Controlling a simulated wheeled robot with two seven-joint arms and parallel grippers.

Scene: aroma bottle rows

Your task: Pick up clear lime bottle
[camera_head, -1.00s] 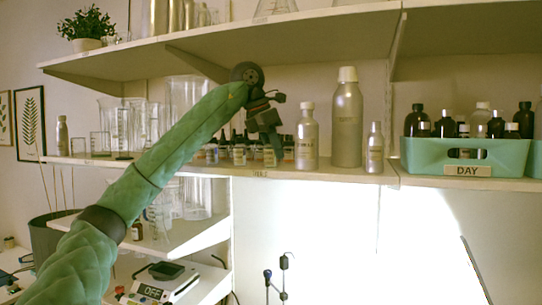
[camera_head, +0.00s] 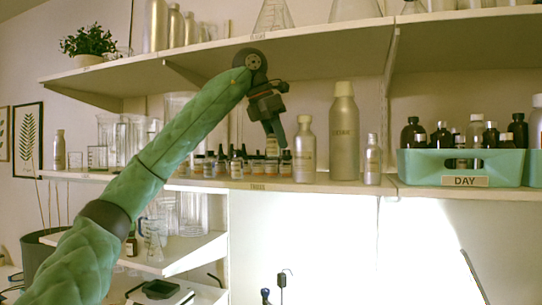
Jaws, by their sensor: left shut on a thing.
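My left gripper (camera_head: 275,141) reaches in over the middle shelf from the left. It is shut on a small bottle (camera_head: 272,149) with a pale label, held at the right part of the row of small bottles. The gripper covers its top, and I cannot read the label or make out whether the glass is clear. Several small dark-capped dropper bottles (camera_head: 236,166) with pale and orange labels stand behind and to the left of it. My right gripper is not in view.
Right of the row stand a small silver bottle (camera_head: 305,158), a tall one (camera_head: 344,135) and a slim one (camera_head: 372,163). A teal crate (camera_head: 415,170) labelled DAY holds dark bottles. Glass beakers (camera_head: 112,135) stand left. The upper shelf (camera_head: 320,45) is close above my arm.

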